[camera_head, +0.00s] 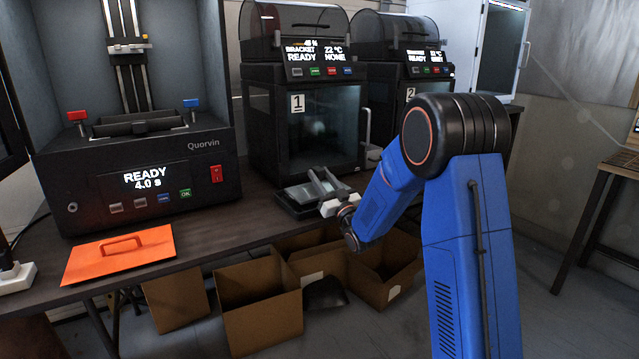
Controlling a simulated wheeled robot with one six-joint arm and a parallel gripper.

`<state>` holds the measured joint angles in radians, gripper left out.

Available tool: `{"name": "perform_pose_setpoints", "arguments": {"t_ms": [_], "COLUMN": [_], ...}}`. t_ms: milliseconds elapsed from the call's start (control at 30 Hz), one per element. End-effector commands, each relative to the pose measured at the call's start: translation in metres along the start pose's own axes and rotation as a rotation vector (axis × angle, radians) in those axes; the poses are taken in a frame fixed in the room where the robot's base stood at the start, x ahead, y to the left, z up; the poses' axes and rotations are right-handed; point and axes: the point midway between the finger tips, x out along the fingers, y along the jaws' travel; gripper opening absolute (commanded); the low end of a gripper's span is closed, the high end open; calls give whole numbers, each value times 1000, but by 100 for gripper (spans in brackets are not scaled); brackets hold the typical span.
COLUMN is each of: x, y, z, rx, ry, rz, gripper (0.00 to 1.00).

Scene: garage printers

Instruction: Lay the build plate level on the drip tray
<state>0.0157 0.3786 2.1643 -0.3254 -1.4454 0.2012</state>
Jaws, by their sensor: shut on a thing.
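The drip tray (292,205) is a dark, shallow tray on the bench, in front of the printer marked 1. My gripper (326,192) is over the tray's right side, reaching in from the right. It is shut on a small grey piece that looks like the build plate (319,180). The piece looks tilted, and its lower edge is close to the tray. I cannot tell whether they touch. The fingers and the white gripper body partly hide the piece and the tray's right end.
The Quorvin printer (140,165) stands at left, with an orange lid (120,254) before it. Printer 1 (305,125) and printer 2 (405,70) stand behind the tray. Open cardboard boxes (258,305) are below the bench (225,232). Bench between lid and tray is clear.

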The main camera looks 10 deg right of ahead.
Motion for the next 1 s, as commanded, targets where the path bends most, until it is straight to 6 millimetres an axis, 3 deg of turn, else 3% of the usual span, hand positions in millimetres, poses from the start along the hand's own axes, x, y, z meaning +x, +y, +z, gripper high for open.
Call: {"name": "perform_pose_setpoints", "arguments": {"t_ms": [200,600,633,700,1000], "x": [-2,-3,-3,-3,-3], "y": [0,0,0,0,0], "z": [22,25,25,25,24], "rx": [0,-1,0,0,0], "ry": [2,2,0,0,1], "rz": [0,0,0,0,0], "gripper": [12,12,41,53,53]}}
